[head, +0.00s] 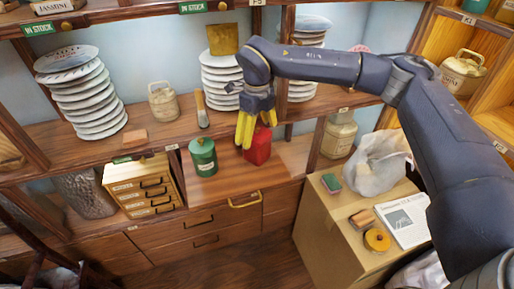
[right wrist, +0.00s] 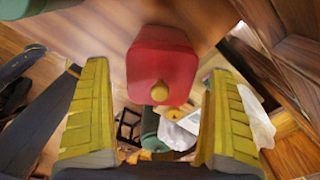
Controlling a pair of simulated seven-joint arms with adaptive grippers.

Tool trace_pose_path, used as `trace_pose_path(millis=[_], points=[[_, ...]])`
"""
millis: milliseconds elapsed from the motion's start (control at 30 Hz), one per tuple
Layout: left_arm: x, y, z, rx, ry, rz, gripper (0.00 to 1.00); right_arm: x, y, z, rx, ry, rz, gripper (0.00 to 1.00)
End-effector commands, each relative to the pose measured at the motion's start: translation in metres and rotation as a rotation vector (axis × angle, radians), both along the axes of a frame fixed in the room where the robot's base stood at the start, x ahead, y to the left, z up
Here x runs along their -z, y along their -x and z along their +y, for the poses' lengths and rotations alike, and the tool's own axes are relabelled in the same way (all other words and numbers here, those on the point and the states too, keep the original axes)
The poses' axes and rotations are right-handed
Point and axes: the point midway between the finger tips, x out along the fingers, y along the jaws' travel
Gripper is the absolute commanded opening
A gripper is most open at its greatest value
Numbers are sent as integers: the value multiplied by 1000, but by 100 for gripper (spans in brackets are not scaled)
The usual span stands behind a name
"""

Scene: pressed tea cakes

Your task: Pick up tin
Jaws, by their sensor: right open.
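A red tin (head: 258,147) stands on the wooden counter in the middle of the head view. Nothing is held between the fingers. My left gripper does not show.
Plate stacks (head: 87,95) and a cream canister (head: 163,102) stand on the shelf above. A small drawer box (head: 145,186) is left of the green tin. A cardboard box (head: 325,232) with a bag (head: 378,160) on it is at right. The counter's front right is clear.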

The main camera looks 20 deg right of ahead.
Motion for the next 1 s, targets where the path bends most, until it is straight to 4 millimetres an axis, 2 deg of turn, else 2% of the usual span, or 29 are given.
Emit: trace_pose_path(millis=[133,467,1000], points=[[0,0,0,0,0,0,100,11,0,0,0,-1,1,93],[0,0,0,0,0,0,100,13,0,0,1,-1,-1,91],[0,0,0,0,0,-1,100,13,0,0,1,-1,-1,28]])
